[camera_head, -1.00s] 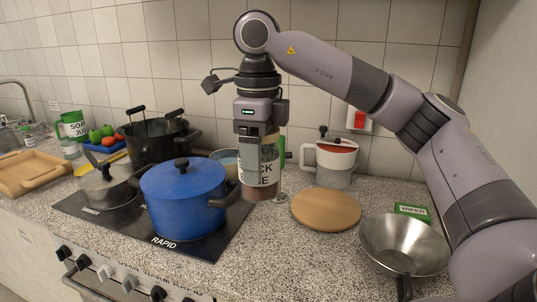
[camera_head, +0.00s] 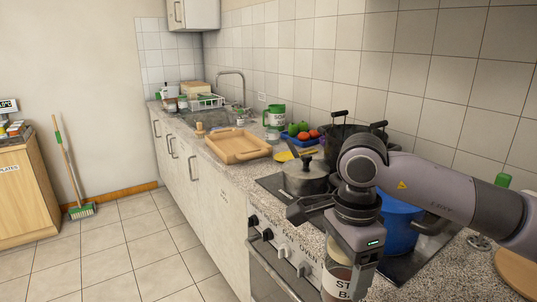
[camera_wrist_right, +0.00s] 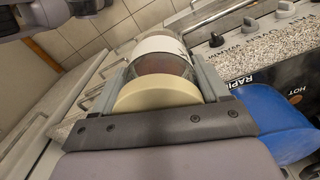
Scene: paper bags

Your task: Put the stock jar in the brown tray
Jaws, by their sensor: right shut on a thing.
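My right gripper (camera_head: 352,262) points down and is shut on the stock jar (camera_head: 338,282), which has a white label with dark letters. In the head view the jar hangs upright in front of the stove, and its lower part is cut off by the frame edge. In the right wrist view the jar (camera_wrist_right: 160,62) sits between the two fingers, with its cream lid (camera_wrist_right: 157,94) nearest the palm. The brown tray (camera_head: 247,157) is a shallow wooden tray on the counter between sink and stove; it looks empty. My left gripper is not in view.
A grey lidded pot (camera_head: 305,180), a blue pot (camera_head: 398,232) and a black pot (camera_head: 345,132) stand on the hob. The floor at left is mostly clear.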

